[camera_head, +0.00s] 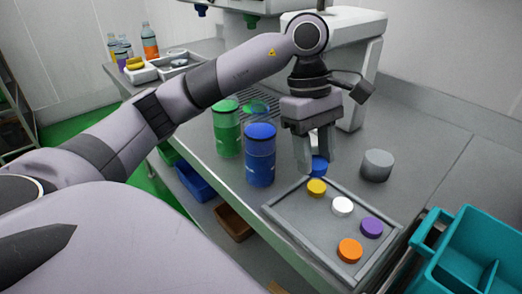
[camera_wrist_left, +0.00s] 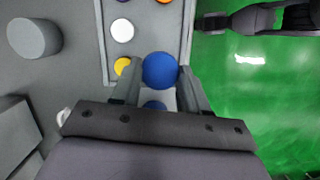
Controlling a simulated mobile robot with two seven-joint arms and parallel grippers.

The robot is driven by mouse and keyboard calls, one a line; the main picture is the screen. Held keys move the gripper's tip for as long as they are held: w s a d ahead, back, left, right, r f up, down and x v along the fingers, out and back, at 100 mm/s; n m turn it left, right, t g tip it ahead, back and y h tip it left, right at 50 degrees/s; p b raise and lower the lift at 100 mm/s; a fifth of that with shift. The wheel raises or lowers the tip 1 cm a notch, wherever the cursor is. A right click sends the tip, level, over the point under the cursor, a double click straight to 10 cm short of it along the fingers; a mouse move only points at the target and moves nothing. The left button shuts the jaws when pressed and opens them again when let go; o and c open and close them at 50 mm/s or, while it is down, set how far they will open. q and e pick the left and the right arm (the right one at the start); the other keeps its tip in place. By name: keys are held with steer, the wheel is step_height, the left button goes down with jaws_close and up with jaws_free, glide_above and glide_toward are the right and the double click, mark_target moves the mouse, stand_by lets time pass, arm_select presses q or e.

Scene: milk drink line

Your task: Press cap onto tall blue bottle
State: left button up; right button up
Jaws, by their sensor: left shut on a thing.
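My left gripper (camera_head: 317,170) points down just behind the tray's far corner, shut on a small round blue cap (camera_head: 319,166). The cap also shows between the fingertips in the left wrist view (camera_wrist_left: 160,70). The tall blue bottle (camera_head: 260,158) stands upright on the counter to the left of the gripper, apart from the held cap. My right gripper is not clearly seen.
A grey tray (camera_head: 300,226) holds yellow (camera_head: 317,187), white (camera_head: 343,206), purple (camera_head: 372,227) and orange (camera_head: 349,250) caps. A green bottle (camera_head: 227,130) stands beside the blue one. A grey cylinder (camera_head: 377,165) stands right of the gripper. A teal crate (camera_head: 470,250) is at right.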

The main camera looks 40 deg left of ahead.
arm_select(q)
steer(key=f+m+g+y, duration=0.1)
steer(key=f+m, duration=0.2)
steer(key=m, duration=0.1)
steer(key=d+f+m+y, duration=0.1)
steer(key=f+m, duration=0.2)
steer(key=m, duration=0.2)
steer(key=d+f+m+g, duration=0.1)
steer(key=f+m, duration=0.3)
steer(key=shift+s+d+m+g+y, duration=0.1)
steer(key=shift+s+m+g+y, duration=0.2)
steer(key=shift+m+y, duration=0.1)
steer(key=shift+s+f+m, duration=0.1)
steer(key=shift+f+m, duration=0.55)
steer(key=shift+m, duration=0.25)
